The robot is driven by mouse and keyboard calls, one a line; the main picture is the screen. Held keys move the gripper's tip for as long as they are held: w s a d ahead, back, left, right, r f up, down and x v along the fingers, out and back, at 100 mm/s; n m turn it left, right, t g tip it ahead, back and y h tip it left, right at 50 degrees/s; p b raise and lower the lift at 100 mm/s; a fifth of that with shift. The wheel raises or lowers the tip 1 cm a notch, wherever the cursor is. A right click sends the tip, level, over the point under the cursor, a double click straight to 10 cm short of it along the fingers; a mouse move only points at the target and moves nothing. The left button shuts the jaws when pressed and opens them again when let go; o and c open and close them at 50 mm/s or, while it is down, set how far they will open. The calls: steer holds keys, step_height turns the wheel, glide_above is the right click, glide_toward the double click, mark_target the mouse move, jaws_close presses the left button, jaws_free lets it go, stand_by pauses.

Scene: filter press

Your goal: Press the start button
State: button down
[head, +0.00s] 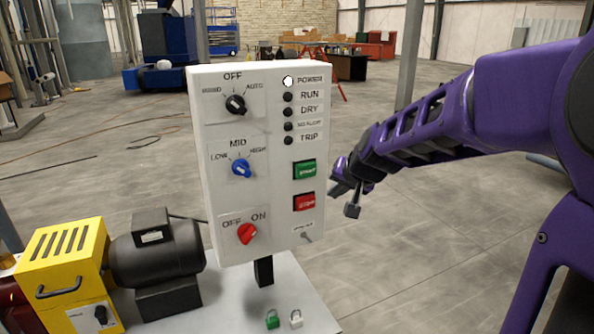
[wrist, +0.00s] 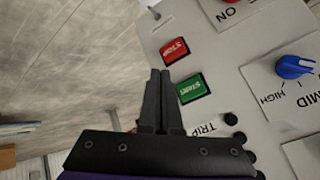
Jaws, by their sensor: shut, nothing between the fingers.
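The green start button (head: 304,169) is on the right side of the white control panel (head: 262,215), above the red stop button (head: 304,202). My gripper (head: 343,198) is shut and empty, just right of the panel's edge in the head view. In the wrist view the shut fingertips (wrist: 159,74) point toward the panel beside the green start button (wrist: 193,88), with the red stop button (wrist: 174,50) just beyond the tips. I cannot tell how far the fingertips are from the panel face.
The panel also carries a black selector knob (head: 236,105), a blue knob (head: 241,168), a red knob (head: 246,233) and several indicator lamps. A yellow unit (head: 66,272) and a dark motor (head: 157,250) stand at left. Two small padlocks (head: 272,319) lie below. Floor to the right is open.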

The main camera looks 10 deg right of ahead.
mark_target(314, 173)
steer(key=shift+a+r, duration=0.1)
steer(key=shift+a, duration=0.15)
stand_by(0.3)
steer(key=shift+w+a+b, duration=0.4)
steer(key=shift+w+a, duration=0.05)
steer(key=shift+w, duration=0.95)
steer(key=shift+w+a+b, duration=0.35)
steer(key=shift+w+a, duration=0.1)
steer(key=shift+w, duration=0.9)
steer(key=shift+w+a+b, duration=0.4)
steer(key=shift+w+a, duration=0.05)
steer(key=shift+w, duration=0.95)
steer(key=shift+w+a, duration=0.15)
steer(key=shift+w, duration=0.25)
